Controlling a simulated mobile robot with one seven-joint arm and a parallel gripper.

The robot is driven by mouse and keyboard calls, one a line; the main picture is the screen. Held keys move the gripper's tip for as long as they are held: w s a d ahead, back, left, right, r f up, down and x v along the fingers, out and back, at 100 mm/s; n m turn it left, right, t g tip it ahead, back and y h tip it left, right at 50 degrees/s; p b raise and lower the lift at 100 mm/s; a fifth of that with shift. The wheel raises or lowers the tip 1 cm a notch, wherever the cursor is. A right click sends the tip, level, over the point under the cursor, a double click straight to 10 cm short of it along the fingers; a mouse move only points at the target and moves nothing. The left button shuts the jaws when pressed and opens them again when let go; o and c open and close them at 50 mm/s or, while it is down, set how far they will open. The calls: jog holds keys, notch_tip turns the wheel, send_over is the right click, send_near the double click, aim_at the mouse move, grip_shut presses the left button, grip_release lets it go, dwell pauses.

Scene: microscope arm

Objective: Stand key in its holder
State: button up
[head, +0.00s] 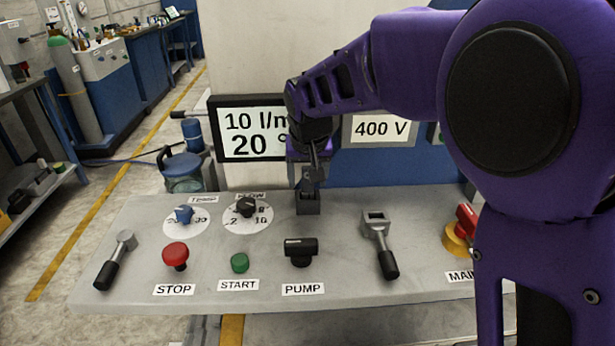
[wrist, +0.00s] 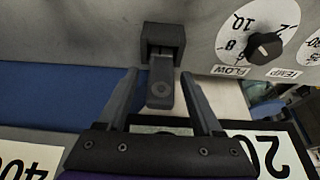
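The key (wrist: 160,88) is a small grey piece with a round mark. In the wrist view it lies between my gripper's fingers (wrist: 160,78), with a visible gap on each side. Its far end meets the dark, box-like holder (wrist: 164,36), and it appears to stand in the holder's opening; how deep it sits is hidden. In the head view the holder (head: 308,207) is at the panel's back edge. My gripper (head: 314,168) points down above it, open around the key's upper part, which is partly hidden there.
The grey panel (head: 140,215) carries TEMP and FLOW dials (head: 247,208), a red STOP button (head: 175,255), a green START button (head: 239,263), a black PUMP switch (head: 300,250) and levers. A display (head: 245,122) stands close behind my gripper.

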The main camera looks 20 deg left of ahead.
jog(key=p+v, duration=0.2)
jog(key=v, duration=1.5)
jog(key=shift+r+p, duration=0.25)
jog(key=shift+p, duration=0.15)
